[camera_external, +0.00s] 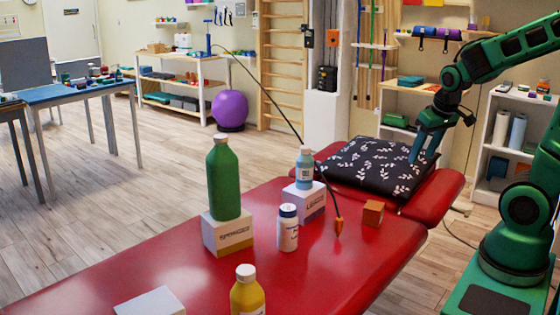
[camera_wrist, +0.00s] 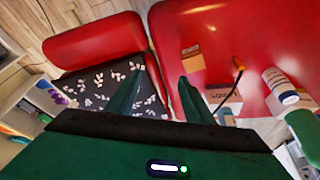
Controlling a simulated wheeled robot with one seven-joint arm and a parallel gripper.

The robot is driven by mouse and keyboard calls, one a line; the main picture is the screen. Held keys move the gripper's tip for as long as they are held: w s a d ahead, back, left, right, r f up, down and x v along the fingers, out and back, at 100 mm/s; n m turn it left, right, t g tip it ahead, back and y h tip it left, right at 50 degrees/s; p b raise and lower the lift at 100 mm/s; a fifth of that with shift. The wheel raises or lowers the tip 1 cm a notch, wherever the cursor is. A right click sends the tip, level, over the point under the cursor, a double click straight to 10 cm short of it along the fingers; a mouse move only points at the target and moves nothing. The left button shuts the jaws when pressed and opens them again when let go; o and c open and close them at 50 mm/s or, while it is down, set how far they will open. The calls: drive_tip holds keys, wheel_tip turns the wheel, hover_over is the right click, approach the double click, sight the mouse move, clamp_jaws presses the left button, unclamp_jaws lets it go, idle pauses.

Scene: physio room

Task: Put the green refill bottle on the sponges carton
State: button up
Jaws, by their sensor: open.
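A green bottle (camera_external: 223,178) stands upright on a white carton (camera_external: 228,235) on the red treatment table. Its label is too small to read surely, so I cannot tell which carton is the sponges one. A second white carton (camera_external: 310,205) carries a light blue bottle (camera_external: 304,166). A third pale carton (camera_external: 150,303) is cut off at the bottom edge. My gripper (camera_external: 422,158) is open and empty over the patterned pillow, well right of the green bottle. Its two fingers stand apart in the wrist view (camera_wrist: 160,95).
A white bottle with a dark blue cap (camera_external: 288,228), a yellow bottle (camera_external: 247,292) and an orange-brown cube (camera_external: 373,212) stand on the red table (camera_external: 345,270). A dark cable with an orange tip (camera_external: 338,228) hangs among them. The patterned pillow (camera_external: 368,165) lies at the far end.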

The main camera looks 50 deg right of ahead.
drive_tip(key=s+a+m+g+y, duration=0.1)
drive_tip(key=s+m+g+y, duration=0.1)
drive_tip(key=s, duration=1.4)
drive_tip(key=shift+s+g, duration=0.25)
drive_tip(key=shift+g, duration=0.65)
